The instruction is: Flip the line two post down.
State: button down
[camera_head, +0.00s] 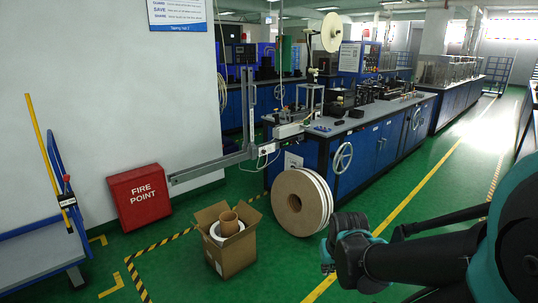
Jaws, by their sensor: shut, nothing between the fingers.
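I cannot read any label that marks the line two post. A grey upright post (249,112) stands at the near end of the blue workbench. A long grey bar (212,167) runs low from beside the red fire point box toward the bench end. A large reel (300,202) with a brown side stands on the floor against the bench. A smaller pale reel (331,32) is mounted high above the bench. My gripper (329,257) is at the lower right, shut and empty, in front of the large reel and apart from the post.
The red fire point box (139,197) stands by the wall. An open cardboard box (229,257) with rolls in it sits on the floor left of my gripper. The blue workbench (376,146) runs back to the right. Green floor is clear along the yellow line.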

aim_at(250, 74)
jog(key=i+l+z, duration=0.1)
jog(key=i+z, duration=0.15)
jog(key=i, duration=0.45)
jog(key=i+z, duration=0.25)
jog(key=i, duration=0.4)
jog(key=i+j+z, duration=0.2)
jog(key=i, duration=0.5)
jog(key=i+u, duration=0.15)
jog(key=u, duration=0.8)
